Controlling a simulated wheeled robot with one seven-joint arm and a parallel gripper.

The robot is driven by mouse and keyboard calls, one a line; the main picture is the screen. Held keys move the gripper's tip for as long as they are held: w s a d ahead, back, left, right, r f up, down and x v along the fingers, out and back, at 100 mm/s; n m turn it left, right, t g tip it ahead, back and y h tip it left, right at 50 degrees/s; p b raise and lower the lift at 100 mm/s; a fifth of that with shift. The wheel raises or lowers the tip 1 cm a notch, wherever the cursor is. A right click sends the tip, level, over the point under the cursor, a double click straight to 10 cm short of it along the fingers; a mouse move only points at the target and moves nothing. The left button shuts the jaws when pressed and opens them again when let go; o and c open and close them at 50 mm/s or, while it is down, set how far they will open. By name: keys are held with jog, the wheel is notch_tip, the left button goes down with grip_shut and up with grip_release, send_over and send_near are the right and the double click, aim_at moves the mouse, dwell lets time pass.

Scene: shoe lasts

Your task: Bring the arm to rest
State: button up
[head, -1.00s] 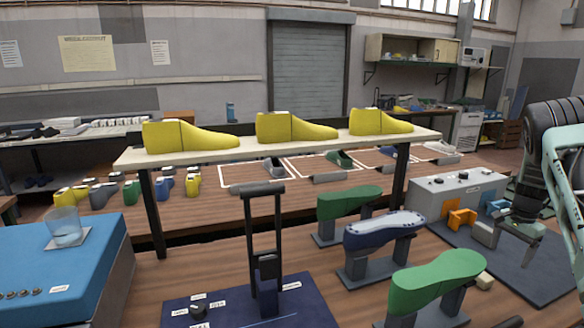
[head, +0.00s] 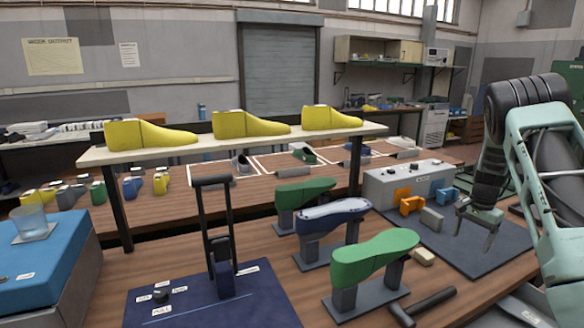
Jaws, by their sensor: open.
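My gripper (head: 474,238) hangs from my arm at the right of the head view, pointing down over a dark mat (head: 462,262). Its fingers are apart, and I see nothing between them. It is to the right of a small grey block (head: 432,219) and in front of a blue clamp-like piece (head: 443,196). The gripper is small in view, and its exact height above the mat cannot be told.
A grey control box (head: 395,180) stands behind the mat. Green shoe lasts (head: 375,255) and a blue one (head: 335,213) sit on stands to the left. A hammer (head: 422,306) lies in front. A shelf (head: 230,146) bears yellow lasts (head: 150,134).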

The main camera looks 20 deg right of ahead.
jog(key=s+a+r+n+t, duration=0.1)
jog(key=a+r+n, duration=0.35)
jog(key=a, duration=0.85)
jog(key=s+a+r+n, duration=0.2)
jog(key=a+r+n, duration=0.25)
jog(key=a, duration=0.95)
jog(key=s+a+r+n, duration=0.1)
jog(key=s+a+n, duration=0.6)
jog(key=s+a, duration=0.5)
jog(key=s+a+r+n+g+b, duration=0.1)
jog(key=s+a+n, duration=0.6)
jog(key=s+a, duration=0.5)
jog(key=a, duration=0.7)
jog(key=shift+s+r+n+y, duration=0.2)
jog(key=shift+r+n+y, duration=0.1)
jog(key=shift+y, duration=0.1)
